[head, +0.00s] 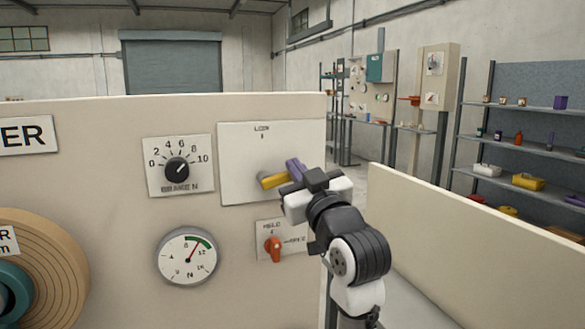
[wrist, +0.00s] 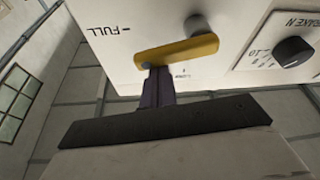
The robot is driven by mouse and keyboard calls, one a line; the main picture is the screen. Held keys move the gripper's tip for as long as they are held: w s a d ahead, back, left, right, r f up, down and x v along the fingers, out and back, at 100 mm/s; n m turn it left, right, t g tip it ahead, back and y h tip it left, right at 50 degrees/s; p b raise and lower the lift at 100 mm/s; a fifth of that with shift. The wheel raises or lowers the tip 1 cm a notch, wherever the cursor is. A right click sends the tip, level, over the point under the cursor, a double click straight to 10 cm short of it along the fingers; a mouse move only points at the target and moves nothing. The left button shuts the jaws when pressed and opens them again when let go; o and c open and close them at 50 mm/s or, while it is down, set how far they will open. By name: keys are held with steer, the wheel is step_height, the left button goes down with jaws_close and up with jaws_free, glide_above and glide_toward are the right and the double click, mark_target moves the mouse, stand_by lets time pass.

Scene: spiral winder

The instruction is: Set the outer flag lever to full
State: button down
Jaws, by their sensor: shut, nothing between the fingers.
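The flag lever is a yellow bar (head: 273,180) on a white plate (head: 238,150) at the upper right of the cream panel. In the wrist view the yellow bar (wrist: 178,51) lies slightly tilted, with a grey post by its right end. An inverted FULL mark (wrist: 104,31) is on the plate to its left; a small mark below is hard to read. My gripper (head: 293,168) has purple fingers, shut and empty. In the wrist view the fingers (wrist: 157,75) are at the bar's left end; contact is unclear. My gripper hides part of the plate in the head view.
A brake knob (head: 177,171) is left of the plate, with a gauge (head: 187,257) below it. A red-orange selector (head: 272,249) is just under the lever plate. A low cream wall (head: 470,225) is at right, and shelves (head: 520,145) stand behind it.

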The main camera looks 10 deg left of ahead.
steer(key=shift+w+d+f+m+h, duration=0.15)
steer(key=shift+d+f+m+h, duration=0.15)
steer(key=shift+f+m, duration=0.5)
steer(key=shift+r, duration=0.15)
step_height(320, 180, up, 4)
steer(key=p, duration=0.3)
steer(key=b+v, duration=0.3)
steer(key=v, duration=0.7)
steer(key=shift+a+b, duration=0.25)
steer(key=shift+b, duration=0.05)
